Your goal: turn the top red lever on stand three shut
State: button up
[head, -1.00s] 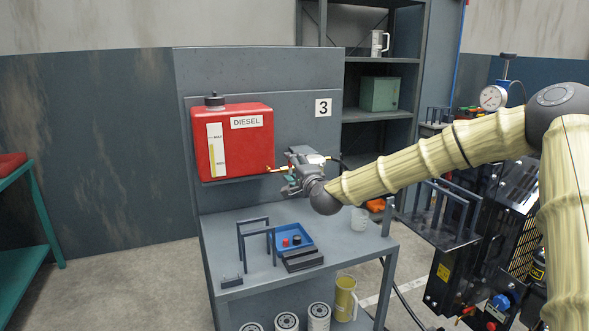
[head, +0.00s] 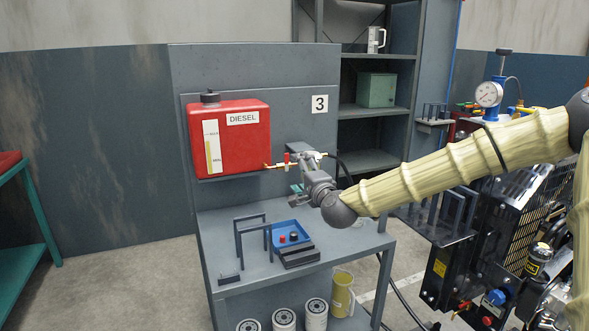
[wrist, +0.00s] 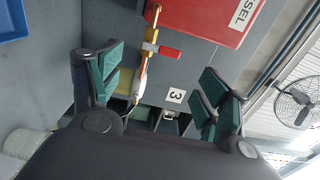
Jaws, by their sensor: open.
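The red lever (head: 287,157) sits on the thin brass fuel line (head: 270,166) beside the red diesel tank (head: 230,150) on the stand marked 3 (head: 320,104). In the wrist view the lever (wrist: 168,52) points to the right, crosswise to the brass line (wrist: 152,38). My gripper (head: 296,171) is in front of the line, just right of the tank. In the wrist view my gripper (wrist: 162,68) is open, its green-padded fingers spread on either side of the lever and line. The lever appears between the fingers, untouched. The exact gap in depth is unclear.
The bench (head: 350,240) below holds a blue tray (head: 292,236) and dark metal frames (head: 252,240). An engine (head: 490,265) with a pressure gauge (head: 488,94) stands at the right.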

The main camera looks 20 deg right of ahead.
jog(key=shift+s, duration=2.1)
jog(key=shift+d, duration=0.1)
